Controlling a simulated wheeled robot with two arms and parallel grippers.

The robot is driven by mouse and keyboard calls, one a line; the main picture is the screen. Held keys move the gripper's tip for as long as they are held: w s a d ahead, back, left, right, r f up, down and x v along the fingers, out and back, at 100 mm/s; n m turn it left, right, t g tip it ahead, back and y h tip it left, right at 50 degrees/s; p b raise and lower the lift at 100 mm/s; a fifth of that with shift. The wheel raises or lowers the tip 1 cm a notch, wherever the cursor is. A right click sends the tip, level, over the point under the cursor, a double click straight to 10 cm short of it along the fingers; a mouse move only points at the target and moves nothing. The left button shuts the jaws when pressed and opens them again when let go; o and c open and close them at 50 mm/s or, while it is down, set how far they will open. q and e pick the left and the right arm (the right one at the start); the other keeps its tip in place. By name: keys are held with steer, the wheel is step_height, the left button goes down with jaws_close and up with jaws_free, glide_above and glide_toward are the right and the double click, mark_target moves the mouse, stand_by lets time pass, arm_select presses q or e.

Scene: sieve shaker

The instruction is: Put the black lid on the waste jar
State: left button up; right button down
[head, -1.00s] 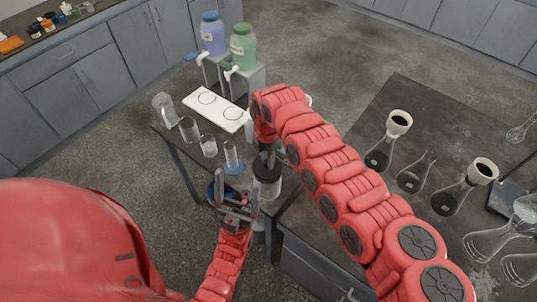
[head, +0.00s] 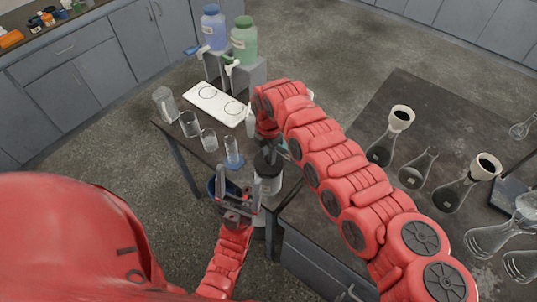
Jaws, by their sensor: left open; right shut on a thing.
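The waste jar (head: 268,185) stands at the near edge of the small dark table, with a pale patch on its side. The black lid (head: 267,164) is at the jar's mouth, level with its top; I cannot tell whether it is fully seated. My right gripper (head: 267,150) points down from above and is shut on the lid, its fingers partly hidden by my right arm. My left gripper (head: 238,184) is open and empty, just left of the jar, with its fingers pointing up and away from me.
Beakers (head: 208,140) and a cylinder with a blue base (head: 233,152) stand left of the jar. A white tray (head: 216,104) with ring marks lies behind them. Blue (head: 213,30) and green (head: 244,42) jugs stand on grey blocks. Flasks (head: 381,147) fill the right table.

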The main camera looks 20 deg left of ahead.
stand_by(0.4)
steer(key=shift+f+b, duration=0.15)
steer(key=shift+b, duration=0.3)
steer(key=shift+f+b, duration=0.6)
steer(key=shift+b, duration=0.15)
stand_by(0.7)
steer(key=shift+r, duration=0.1)
stand_by(0.8)
steer(key=shift+f+b, duration=0.25)
steer(key=shift+b, duration=0.6)
stand_by(0.9)
steer(key=shift+b, duration=0.65)
stand_by(0.9)
steer(key=c, duration=0.6)
jaws_free()
